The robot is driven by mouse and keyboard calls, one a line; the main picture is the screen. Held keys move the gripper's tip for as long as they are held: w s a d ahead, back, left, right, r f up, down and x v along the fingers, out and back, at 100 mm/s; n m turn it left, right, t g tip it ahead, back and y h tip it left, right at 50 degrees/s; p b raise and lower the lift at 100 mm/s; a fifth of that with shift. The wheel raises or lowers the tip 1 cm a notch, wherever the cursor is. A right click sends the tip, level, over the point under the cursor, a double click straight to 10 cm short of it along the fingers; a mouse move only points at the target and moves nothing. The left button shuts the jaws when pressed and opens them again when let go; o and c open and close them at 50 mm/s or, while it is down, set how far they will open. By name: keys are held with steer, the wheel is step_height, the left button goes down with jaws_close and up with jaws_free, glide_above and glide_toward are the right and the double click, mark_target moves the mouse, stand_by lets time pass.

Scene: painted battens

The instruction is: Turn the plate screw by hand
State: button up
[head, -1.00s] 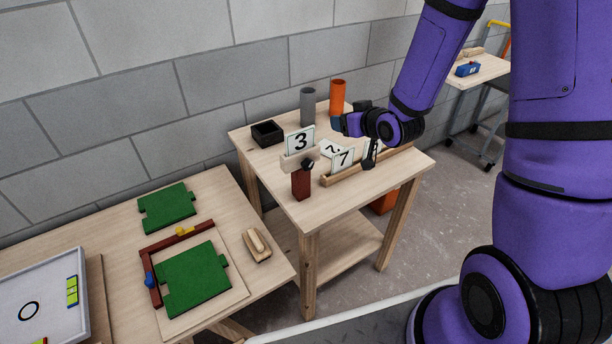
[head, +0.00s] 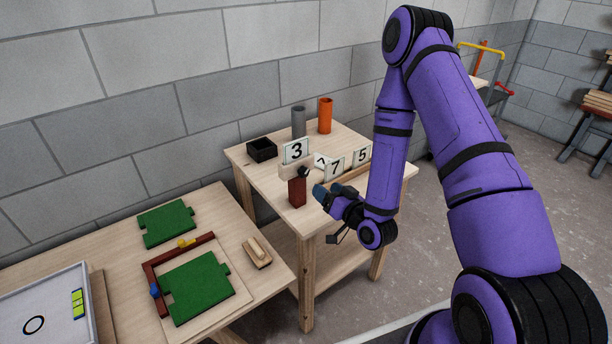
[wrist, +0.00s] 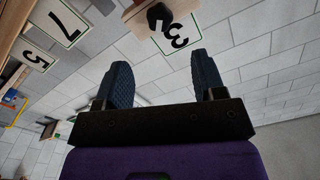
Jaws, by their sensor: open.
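The plate screw is a small dark knob (head: 304,172) on the front of a pale wooden block (head: 292,170). The block sits atop a dark red post (head: 297,193) and holds a white plate marked 3 (head: 295,151). My gripper (head: 325,193) is just right of the post, slightly below the knob, and apart from it. In the wrist view my gripper's two blue fingers (wrist: 163,68) are spread with nothing between them. The knob (wrist: 158,14) shows beyond them at the top edge, beside the upside-down 3 plate (wrist: 178,38).
Plates marked 7 (head: 335,166) and 5 (head: 362,155) stand by a wooden rail (head: 352,174). A grey tube (head: 298,122), an orange tube (head: 325,116) and a black box (head: 262,149) are at the back. A lower table with green pieces (head: 200,288) is at left.

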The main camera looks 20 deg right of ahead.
mark_target(306, 172)
steer(key=x, duration=1)
steer(key=c, duration=0.9)
